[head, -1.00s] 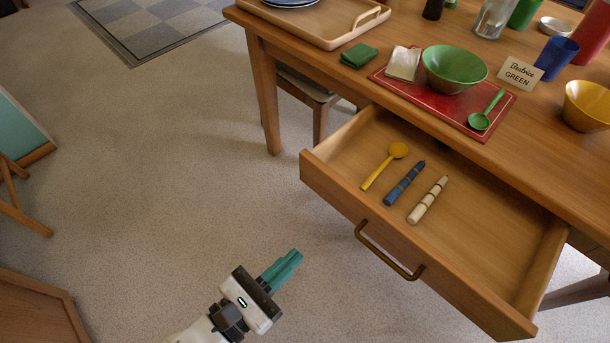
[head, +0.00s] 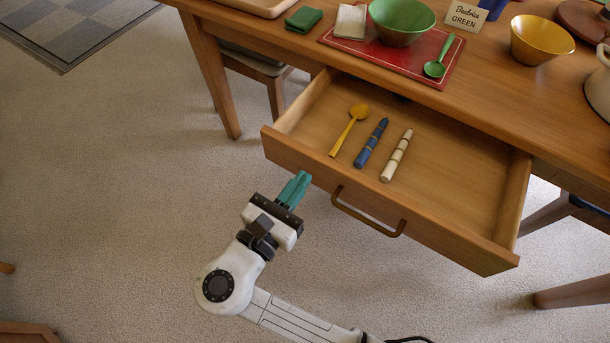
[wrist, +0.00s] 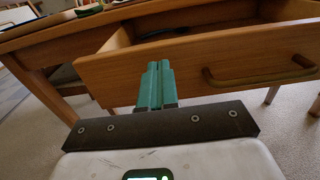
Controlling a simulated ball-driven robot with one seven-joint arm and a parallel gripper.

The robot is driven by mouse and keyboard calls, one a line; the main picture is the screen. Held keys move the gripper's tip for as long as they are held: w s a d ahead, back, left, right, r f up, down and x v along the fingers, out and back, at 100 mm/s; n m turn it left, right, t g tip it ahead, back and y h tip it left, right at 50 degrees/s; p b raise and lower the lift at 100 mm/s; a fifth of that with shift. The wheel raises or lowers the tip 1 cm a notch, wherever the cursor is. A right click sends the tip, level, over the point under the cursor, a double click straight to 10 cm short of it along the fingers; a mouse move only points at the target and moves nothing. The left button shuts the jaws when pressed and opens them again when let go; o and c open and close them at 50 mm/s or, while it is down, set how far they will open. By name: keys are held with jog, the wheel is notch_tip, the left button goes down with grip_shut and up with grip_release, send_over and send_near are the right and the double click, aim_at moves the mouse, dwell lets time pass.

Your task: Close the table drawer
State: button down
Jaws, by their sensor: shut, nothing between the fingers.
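The table drawer (head: 450,222) is pulled well out from the wooden table, and its inside shows. A brass-brown bar handle (head: 367,213) is on its front. My gripper (head: 298,183) has teal fingers, shut together and empty. In the head view the fingertips lie close to the drawer front, left of the handle; I cannot tell whether they touch it. In the wrist view the fingers (wrist: 157,85) point at the drawer front (wrist: 210,55), with the handle (wrist: 260,78) to their right.
In the drawer lie a yellow spoon (head: 350,130), a blue banded stick (head: 371,143) and a cream banded stick (head: 397,156). On the table are a red mat (head: 335,41), a green bowl (head: 400,20) and a yellow bowl (head: 540,38).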

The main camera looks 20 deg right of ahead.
aim_at(315, 164)
jog(key=shift+x, duration=1.1)
jog(key=shift+w+d+r, duration=0.1)
jog(key=shift+w+d, duration=0.2)
jog(key=shift+d, duration=0.15)
jog(key=p+x, duration=0.3)
jog(key=x, duration=2.4)
jog(key=shift+d+f, duration=0.2)
jog(key=shift+w+d, duration=0.25)
jog(key=shift+w, duration=0.05)
jog(key=shift+r, duration=0.15)
jog(key=shift+w+d+r, duration=0.1)
jog(key=shift+d, duration=0.05)
